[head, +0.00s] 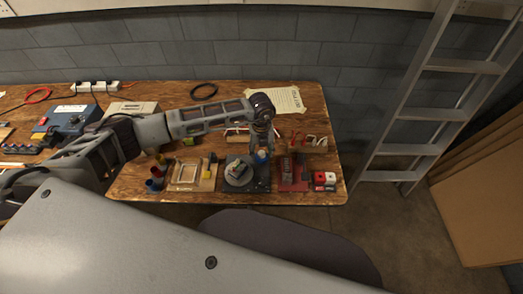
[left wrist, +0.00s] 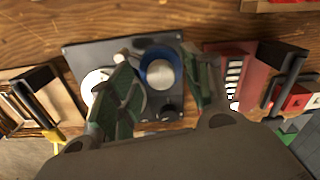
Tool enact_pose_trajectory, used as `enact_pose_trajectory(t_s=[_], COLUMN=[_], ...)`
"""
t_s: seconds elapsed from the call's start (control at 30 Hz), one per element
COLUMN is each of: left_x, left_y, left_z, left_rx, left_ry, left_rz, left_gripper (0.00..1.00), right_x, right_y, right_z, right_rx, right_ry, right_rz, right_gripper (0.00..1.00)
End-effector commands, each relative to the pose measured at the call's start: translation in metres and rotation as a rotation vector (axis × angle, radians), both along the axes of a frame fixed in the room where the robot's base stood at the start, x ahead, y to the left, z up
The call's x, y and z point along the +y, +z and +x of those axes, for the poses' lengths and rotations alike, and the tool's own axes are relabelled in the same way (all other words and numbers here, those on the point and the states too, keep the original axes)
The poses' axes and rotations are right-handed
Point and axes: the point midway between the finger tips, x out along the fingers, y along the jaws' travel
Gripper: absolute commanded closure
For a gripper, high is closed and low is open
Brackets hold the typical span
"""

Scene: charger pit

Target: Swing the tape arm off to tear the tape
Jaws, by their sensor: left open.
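A dark base plate (head: 261,186) sits near the front edge of the bench. It carries a grey round disc (head: 238,185) on the left and a blue tape roll (head: 261,157) on the right. My left gripper (head: 263,146) is over the roll, pointing down. In the left wrist view the open left gripper (left wrist: 157,60) has one green-padded finger on each side of the blue roll (left wrist: 147,66) with its grey centre. The left finger partly covers the pale disc (left wrist: 92,84). I cannot tell whether the fingers touch the roll, nor make out the tape arm. My right gripper is not in view.
A wooden fixture (head: 181,184) stands left of the plate. A red board (head: 293,184) and a red-and-white block (head: 325,180) stand close on the right. A blue box (head: 72,121) and a power strip (head: 96,87) are farther left. A ladder (head: 437,114) stands right of the bench.

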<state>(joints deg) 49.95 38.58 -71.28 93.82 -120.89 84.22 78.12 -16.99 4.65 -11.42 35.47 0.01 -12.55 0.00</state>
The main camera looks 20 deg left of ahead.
Motion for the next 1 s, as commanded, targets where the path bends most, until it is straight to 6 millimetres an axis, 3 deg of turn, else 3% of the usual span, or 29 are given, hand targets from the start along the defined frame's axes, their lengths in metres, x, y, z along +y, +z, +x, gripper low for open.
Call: enact_pose_trajectory(t_s=[0.27, 0.7, 1.0], left_x=[0.000, 0.000, 0.000], left_y=[0.028, 0.092, 0.115], left_z=[0.001, 0.001, 0.000], left_rx=[-0.003, -0.003, -0.001], left_ry=[0.000, -0.001, -0.001], left_rz=[-0.001, -0.001, 0.000], left_gripper=[0.51, 0.51, 0.51], right_x=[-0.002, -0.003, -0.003], right_y=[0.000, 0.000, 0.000], right_z=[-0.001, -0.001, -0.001], right_rx=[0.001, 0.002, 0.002], right_ry=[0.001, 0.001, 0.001], right_rz=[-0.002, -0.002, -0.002], right_gripper=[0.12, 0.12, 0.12])
